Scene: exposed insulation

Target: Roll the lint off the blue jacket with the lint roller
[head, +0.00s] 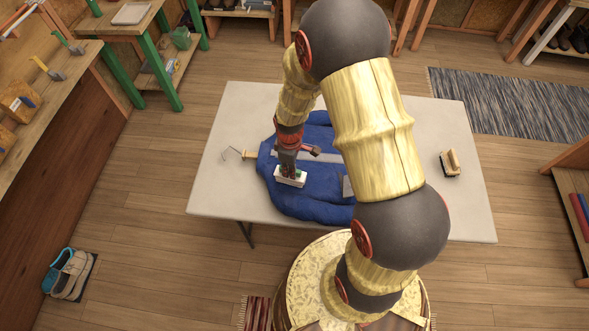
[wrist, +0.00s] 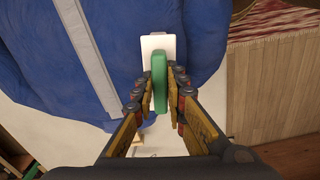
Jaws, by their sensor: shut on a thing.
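The blue jacket (head: 310,199) lies spread on the pale table, with a hanger hook (head: 232,154) at its left end. Grey strips show on it; I cannot make out lint. My gripper (head: 291,171) is over the jacket's left part, pointing down. In the wrist view my gripper (wrist: 159,95) is shut on the green handle of the lint roller (wrist: 159,84). The roller's white head (wrist: 157,46) lies over the jacket (wrist: 195,40) near its edge. I cannot tell if it touches the cloth. My arm hides the jacket's right part.
The table (head: 232,110) has free room on its left and right. A wooden brush (head: 450,162) stands on its right side. A workbench (head: 60,85) with tools is at the left. Shoes (head: 70,273) lie on the floor at lower left.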

